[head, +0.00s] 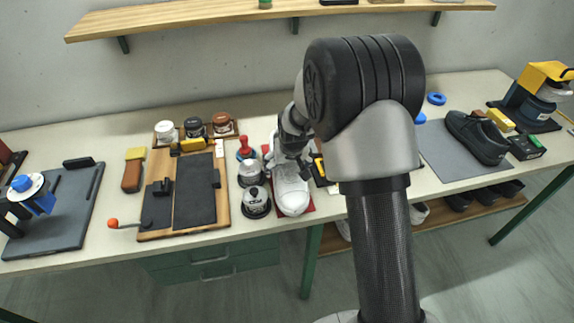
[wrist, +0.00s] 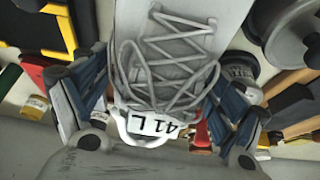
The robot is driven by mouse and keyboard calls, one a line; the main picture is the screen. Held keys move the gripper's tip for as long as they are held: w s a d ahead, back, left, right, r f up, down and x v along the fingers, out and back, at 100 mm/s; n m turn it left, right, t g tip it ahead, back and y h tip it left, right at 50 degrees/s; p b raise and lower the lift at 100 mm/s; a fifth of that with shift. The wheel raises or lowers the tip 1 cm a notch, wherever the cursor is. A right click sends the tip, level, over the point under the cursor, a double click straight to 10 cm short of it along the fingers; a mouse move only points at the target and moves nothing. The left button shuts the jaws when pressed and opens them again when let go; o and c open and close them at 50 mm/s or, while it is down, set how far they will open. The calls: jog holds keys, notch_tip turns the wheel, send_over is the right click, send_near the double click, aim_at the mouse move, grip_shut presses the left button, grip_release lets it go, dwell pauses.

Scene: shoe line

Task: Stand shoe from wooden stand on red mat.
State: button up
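The white lace-up shoe (head: 291,192) is at the middle of the bench, toe toward the front edge, sole down over the red mat (head: 309,206). Red mat edges show around it; whether the sole touches the mat I cannot tell. My gripper (head: 292,146) is at the shoe's ankle end. In the wrist view my gripper (wrist: 155,115) has a blue-padded finger on each side of the shoe (wrist: 165,60), closed against its sides near the "41 L" tag. The wooden stand is not clearly identifiable; my arm hides part of the bench.
A yellow-and-black item (head: 320,172) lies close right. A shelf (head: 220,15) hangs behind.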

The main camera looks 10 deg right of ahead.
jog(key=shift+o, duration=0.6)
jog(key=shift+r, duration=0.45)
jog(key=p+v, duration=0.3)
jog(key=v, duration=0.8)
jog(key=shift+s+r, duration=0.1)
jog(key=shift+r, duration=0.1)
jog(key=s+r, duration=0.7)
jog(key=s, duration=0.4)
jog(key=s+r, duration=0.8)
jog(key=s, duration=1.2)
jog(key=shift+s+f, duration=0.25)
jog(key=shift+s, duration=0.15)
